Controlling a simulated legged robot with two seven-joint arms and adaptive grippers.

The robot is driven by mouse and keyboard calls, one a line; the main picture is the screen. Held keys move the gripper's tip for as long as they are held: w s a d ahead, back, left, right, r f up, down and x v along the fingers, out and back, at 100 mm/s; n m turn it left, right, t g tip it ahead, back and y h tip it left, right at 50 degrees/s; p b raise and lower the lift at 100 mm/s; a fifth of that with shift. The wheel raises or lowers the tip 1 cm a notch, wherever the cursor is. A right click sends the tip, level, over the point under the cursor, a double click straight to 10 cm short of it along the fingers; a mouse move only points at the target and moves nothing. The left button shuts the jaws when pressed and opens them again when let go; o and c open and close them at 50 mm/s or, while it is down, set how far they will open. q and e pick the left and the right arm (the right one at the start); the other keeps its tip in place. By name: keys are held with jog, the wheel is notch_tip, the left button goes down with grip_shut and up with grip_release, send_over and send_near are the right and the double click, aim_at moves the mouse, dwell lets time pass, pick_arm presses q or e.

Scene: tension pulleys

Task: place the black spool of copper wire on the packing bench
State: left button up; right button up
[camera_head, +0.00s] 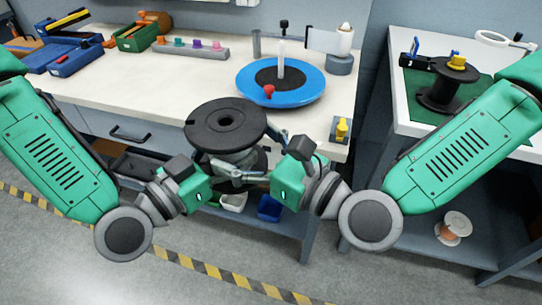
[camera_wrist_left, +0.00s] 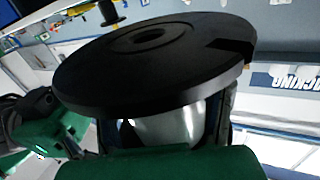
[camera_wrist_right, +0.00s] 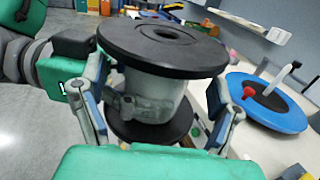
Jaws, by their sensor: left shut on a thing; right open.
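A spool with black flanges (camera_head: 226,122) is held up in front of the left bench's front edge. Its winding looks silvery grey in the right wrist view (camera_wrist_right: 152,95); I see no copper colour on it. My left gripper (camera_head: 232,172) is shut on this spool between its flanges, and the left wrist view shows its top flange (camera_wrist_left: 150,50) close up. My right gripper (camera_head: 264,158) is open, its fingers on either side of the same spool; whether they touch it is unclear.
The left bench (camera_head: 180,80) holds a blue turntable (camera_head: 292,96), bins and a peg rack. The right bench (camera_head: 404,108) holds another black spool (camera_head: 442,92) on a green mat (camera_head: 420,82). A copper-coloured spool (camera_head: 453,228) lies below it. Clear benchtop lies left of the turntable.

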jog(key=shift+x, duration=2.4)
pick_arm(q)
jog(key=shift+r, duration=0.1)
pick_arm(e)
jog(key=c, duration=1.8)
pick_arm(q)
jog(key=o, duration=1.8)
jog(key=shift+c, duration=0.2)
pick_arm(e)
jog(key=shift+r, duration=0.1)
